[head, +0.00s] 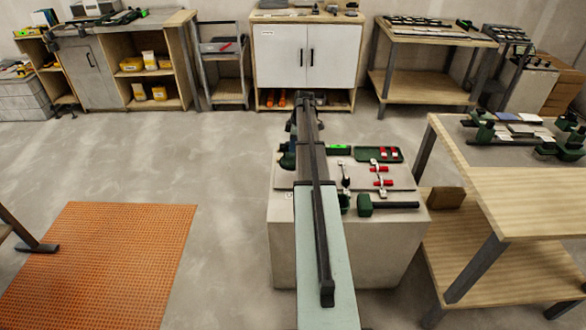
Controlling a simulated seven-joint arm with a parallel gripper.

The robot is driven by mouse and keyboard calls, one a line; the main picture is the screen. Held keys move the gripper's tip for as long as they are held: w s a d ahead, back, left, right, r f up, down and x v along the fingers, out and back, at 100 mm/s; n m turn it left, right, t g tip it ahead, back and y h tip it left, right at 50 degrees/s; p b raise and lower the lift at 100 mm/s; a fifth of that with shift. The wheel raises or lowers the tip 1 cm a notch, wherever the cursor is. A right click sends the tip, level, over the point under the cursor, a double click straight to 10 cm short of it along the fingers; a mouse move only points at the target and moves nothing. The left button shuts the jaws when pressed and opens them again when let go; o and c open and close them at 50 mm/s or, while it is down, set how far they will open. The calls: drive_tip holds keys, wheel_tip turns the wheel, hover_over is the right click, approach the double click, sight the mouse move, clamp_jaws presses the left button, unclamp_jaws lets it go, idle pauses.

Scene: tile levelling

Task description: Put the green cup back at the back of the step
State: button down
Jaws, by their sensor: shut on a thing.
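My gripper (290,147) is small and dark in the head view, at the back left of the grey step (283,232), and my own arm covers much of it. It is shut on a dark green thing (287,160), which I take to be the green cup. Only a sliver of it shows at the left of my arm. Whether it touches the step's top cannot be told. Another green block (364,205) stands near the step's front, right of my arm.
A green tray (380,154) with red pieces lies at the step's back right, beside red-handled tools (382,183). A wooden table (510,185) stands close on the right. An orange mat (110,265) lies on the floor at left. A white cabinet (307,55) stands behind.

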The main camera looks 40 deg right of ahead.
drive_tip(key=shift+s+a+f, duration=0.15)
drive_tip(key=shift+s+a, duration=0.1)
drive_tip(key=shift+s, duration=0.1)
drive_tip(key=s+a, duration=1.1)
drive_tip(key=s, duration=0.1)
drive_tip(key=shift+s+a+f, duration=0.3)
drive_tip(key=shift+f, duration=0.05)
drive_tip(key=shift+f, duration=0.1)
drive_tip(key=shift+f, duration=2.85)
drive_tip(key=shift+f, duration=1.5)
drive_tip(key=c, duration=0.8)
unclamp_jaws()
drive_tip(key=shift+o, duration=0.5)
